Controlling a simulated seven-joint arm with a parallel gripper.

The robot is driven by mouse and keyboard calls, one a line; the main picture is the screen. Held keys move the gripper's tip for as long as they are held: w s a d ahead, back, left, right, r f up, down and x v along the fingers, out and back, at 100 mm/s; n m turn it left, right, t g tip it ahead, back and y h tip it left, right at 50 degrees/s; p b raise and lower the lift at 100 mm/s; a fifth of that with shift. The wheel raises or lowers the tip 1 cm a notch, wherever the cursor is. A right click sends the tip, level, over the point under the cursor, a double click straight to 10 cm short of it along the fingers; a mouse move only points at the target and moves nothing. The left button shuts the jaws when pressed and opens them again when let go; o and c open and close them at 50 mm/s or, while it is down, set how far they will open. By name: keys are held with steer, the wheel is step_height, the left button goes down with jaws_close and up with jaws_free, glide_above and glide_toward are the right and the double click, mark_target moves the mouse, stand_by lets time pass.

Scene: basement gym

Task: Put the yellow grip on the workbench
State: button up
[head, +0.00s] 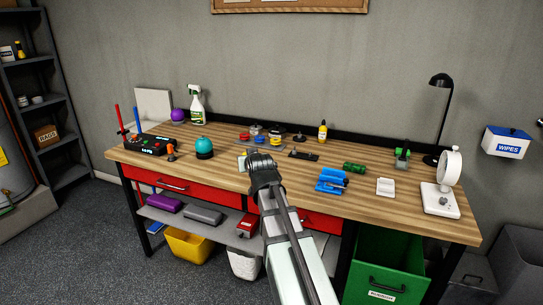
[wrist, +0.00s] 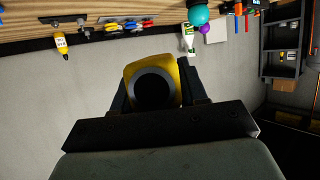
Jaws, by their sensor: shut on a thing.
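The yellow grip (wrist: 133,72) is in the wrist view, end-on, with a round dark opening facing the camera. My gripper (wrist: 154,92) is shut on it, one dark finger on each side. In the head view my gripper (head: 263,160) is in front of the middle of the workbench (head: 222,178), a wooden top with red drawers. My gripper and arm hide part of the bench there. I cannot clearly make out the grip in the head view, nor tell whether it touches the bench top.
Left on the bench are a black device (head: 152,146), a teal dome (head: 204,147) and a spray bottle (head: 196,105). Right are a blue holder (head: 331,181), a white block (head: 385,187), a lamp (head: 441,82) and a white stand (head: 440,200). Bare wood shows between them.

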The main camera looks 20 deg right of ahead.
steer(key=s+d+f+m+h, duration=0.1)
steer(key=s+d+h, duration=0.1)
steer(key=d, duration=0.8)
steer(key=s+d+f+m+h, duration=0.1)
steer(key=s+d+m, duration=0.15)
steer(key=d, duration=0.65)
steer(key=s+d+f+m+g+h, duration=0.1)
steer(key=s+d+f+h, duration=0.1)
steer(key=s+d, duration=0.85)
steer(key=s+d+f+m+g+h, duration=0.1)
steer(key=s+d+f, duration=0.3)
steer(key=d, duration=1.2)
steer(key=s+d+f+m+g+h, duration=0.1)
steer(key=s+d+m+g+h, duration=0.1)
steer(key=s+d, duration=0.9)
steer(key=w+a+r+n+t+y, duration=0.3)
steer(key=w+a+n+y, duration=0.4)
steer(key=n+y, duration=0.7)
steer(key=shift+w+a+r+y, duration=0.2)
steer(key=shift+a+r+y, duration=0.15)
steer(key=shift+a+y, duration=0.5)
steer(key=shift+a+f, duration=0.1)
steer(key=shift+a, duration=0.1)
steer(key=shift+h, duration=0.35)
steer(key=shift+f, duration=4.9)
steer(key=shift+f, duration=0.65)
